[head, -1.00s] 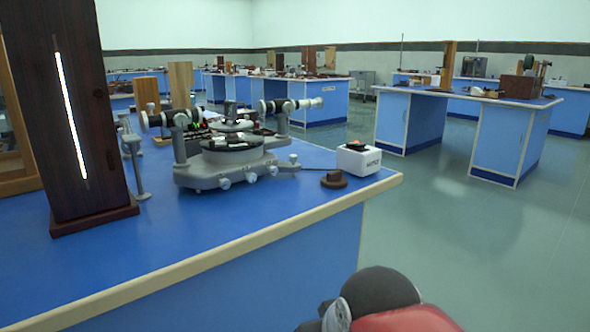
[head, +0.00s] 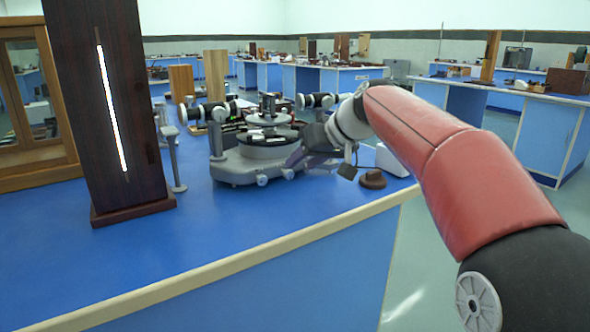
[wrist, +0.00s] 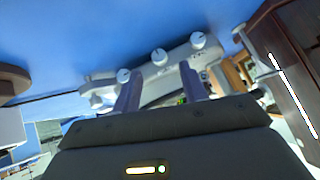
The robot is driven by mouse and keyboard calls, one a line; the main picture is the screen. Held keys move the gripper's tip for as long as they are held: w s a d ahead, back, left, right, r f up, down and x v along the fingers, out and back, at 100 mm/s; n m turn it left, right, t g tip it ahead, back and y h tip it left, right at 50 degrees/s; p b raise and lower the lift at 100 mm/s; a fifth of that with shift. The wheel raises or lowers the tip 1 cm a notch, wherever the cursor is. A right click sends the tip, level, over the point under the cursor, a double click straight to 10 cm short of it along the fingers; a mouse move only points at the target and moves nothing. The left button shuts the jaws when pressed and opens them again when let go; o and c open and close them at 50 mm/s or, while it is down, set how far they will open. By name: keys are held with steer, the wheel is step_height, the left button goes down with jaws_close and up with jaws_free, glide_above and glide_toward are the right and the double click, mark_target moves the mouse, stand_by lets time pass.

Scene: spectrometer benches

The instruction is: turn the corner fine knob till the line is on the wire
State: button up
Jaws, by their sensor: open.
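The grey spectrometer (head: 235,168) stands on the blue bench, with telescope tubes and a round black table on top. Round pale knobs line its front edge; in the wrist view they are a left one (wrist: 123,75), a middle one (wrist: 159,56) and a right one (wrist: 197,40). Another pale knob (wrist: 96,102) is near the base's left end there; I cannot tell which is the corner fine knob. My gripper (wrist: 160,86) is open, its fingers apart before the base, nothing seen held. No line or wire is readable.
A dark wooden post (head: 115,110) with a bright slit stands left on the bench (head: 230,225). A brown round block (head: 372,179) and a white box (head: 392,160), partly hidden by my arm, lie right of the spectrometer. The front bench top is clear.

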mark_target(292, 173)
steer(key=shift+x, duration=2.25)
steer(key=shift+c, duration=0.4)
jaws_close()
steer(key=shift+d, duration=0.1)
steer(key=shift+w+d+f+m+g+y, duration=0.1)
steer(key=shift+m+g+y, duration=0.2)
steer(key=shift+y, duration=0.2)
steer(key=shift+w+d+f+m+g+y, duration=0.1)
steer(key=shift+m+g+y, duration=0.15)
steer(key=shift+y, duration=0.25)
steer(key=shift+d+m+g+y+b, duration=0.1)
steer(key=shift+m+g+y+b, duration=0.25)
steer(key=shift+m+y, duration=0.55)
